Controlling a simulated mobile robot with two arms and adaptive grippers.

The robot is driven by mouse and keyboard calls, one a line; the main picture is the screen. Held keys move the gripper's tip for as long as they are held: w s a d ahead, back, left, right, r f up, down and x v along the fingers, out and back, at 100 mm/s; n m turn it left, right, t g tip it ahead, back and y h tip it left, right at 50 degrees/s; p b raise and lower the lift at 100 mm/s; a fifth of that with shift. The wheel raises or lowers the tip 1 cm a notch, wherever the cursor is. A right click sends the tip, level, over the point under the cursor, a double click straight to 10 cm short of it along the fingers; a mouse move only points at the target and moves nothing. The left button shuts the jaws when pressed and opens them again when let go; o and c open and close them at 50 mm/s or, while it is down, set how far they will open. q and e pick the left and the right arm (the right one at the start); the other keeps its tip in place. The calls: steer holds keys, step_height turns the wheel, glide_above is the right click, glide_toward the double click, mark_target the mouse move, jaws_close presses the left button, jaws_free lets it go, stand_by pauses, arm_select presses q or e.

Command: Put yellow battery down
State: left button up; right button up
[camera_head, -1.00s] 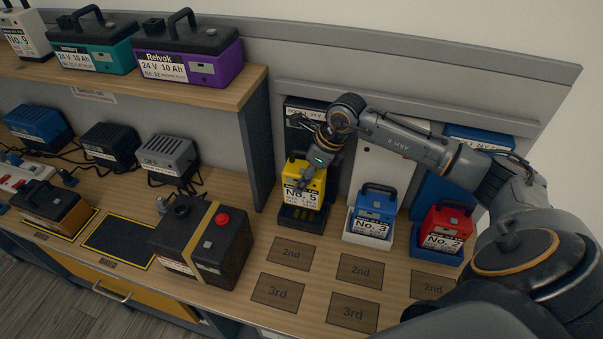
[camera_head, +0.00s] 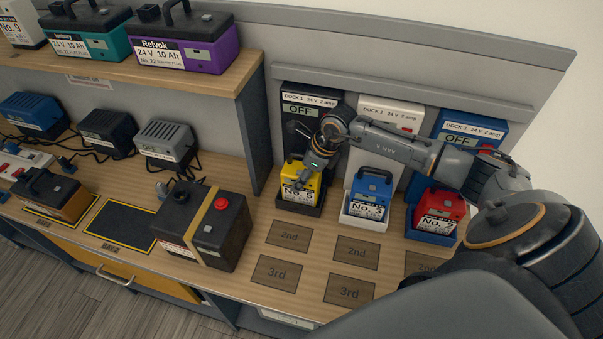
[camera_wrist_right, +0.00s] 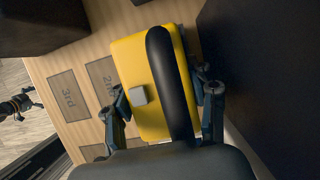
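The yellow battery (camera_head: 294,183), labelled No. 5, sits upright in the dark tray (camera_head: 298,209) of Dock 1, its lower part hidden by the tray's front wall. My right gripper (camera_head: 302,187) is over it in the head view and hides part of its top. In the right wrist view, the yellow battery (camera_wrist_right: 140,62) and its black handle lie between the two fingers of my right gripper (camera_wrist_right: 162,82). The fingers are spread wide apart, well clear of the handle, near the battery's sides.
A blue battery (camera_head: 370,194) and a red battery (camera_head: 439,207) stand in the trays to the right. A large dark battery with a yellow strap (camera_head: 205,228) stands left of the marked spots. The spots marked 2nd (camera_head: 288,236) and 3rd (camera_head: 276,274) are bare.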

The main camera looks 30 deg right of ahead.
steer(key=o, duration=0.4)
steer(key=shift+s, duration=0.1)
steer(key=shift+c, duration=0.2)
steer(key=shift+r, duration=0.1)
steer(key=b+v, duration=0.2)
steer(key=v, duration=0.4)
steer(key=shift+s+d+r, duration=0.1)
steer(key=shift+r, duration=0.2)
steer(key=shift+s+r, duration=0.15)
steer(key=shift+r, duration=0.3)
